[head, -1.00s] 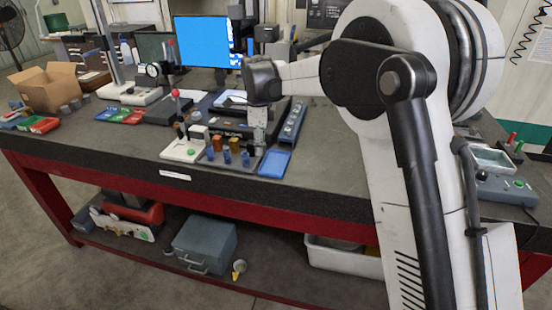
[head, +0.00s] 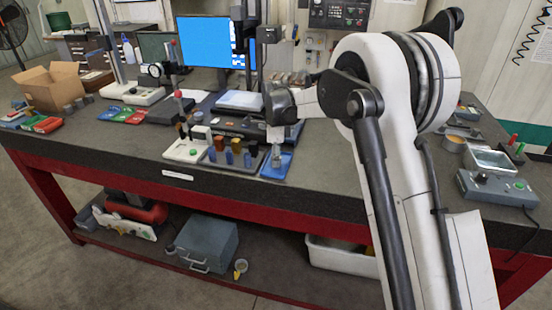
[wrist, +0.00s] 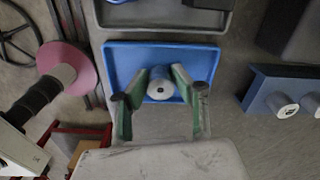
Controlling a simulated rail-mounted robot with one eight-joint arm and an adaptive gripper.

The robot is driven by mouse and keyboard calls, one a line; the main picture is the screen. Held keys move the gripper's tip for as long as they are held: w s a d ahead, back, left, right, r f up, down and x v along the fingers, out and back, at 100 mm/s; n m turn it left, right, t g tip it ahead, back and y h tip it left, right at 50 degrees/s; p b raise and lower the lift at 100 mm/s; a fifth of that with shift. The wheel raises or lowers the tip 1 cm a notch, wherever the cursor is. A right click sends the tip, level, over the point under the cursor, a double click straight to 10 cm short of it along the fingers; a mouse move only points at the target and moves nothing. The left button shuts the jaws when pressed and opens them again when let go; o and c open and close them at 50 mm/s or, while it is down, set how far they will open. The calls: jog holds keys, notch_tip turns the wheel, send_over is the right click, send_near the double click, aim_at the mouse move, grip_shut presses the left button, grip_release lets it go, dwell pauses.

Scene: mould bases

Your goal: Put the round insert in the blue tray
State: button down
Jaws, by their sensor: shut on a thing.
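The blue tray (wrist: 122,62) is a shallow rectangle with a raised rim, right below my gripper in the wrist view. In the head view the tray (head: 268,173) lies near the front edge of the bench. My gripper (wrist: 160,78) has its two green-sided fingers on either side of a pale, round insert (wrist: 160,92) and is shut on it. The insert overlaps the tray in the wrist view; I cannot tell whether it touches the tray floor. In the head view my gripper (head: 277,148) points down over the tray.
A dark holder with several blue and brown pieces (head: 231,158) stands just left of the tray. Further left is a white-based fixture (head: 184,150) with a red knob. A blue block with round pieces (wrist: 262,92) lies to the right in the wrist view. Bench front is clear.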

jog(key=shift+f, duration=0.15)
jog(key=c, duration=1.4)
grip_release()
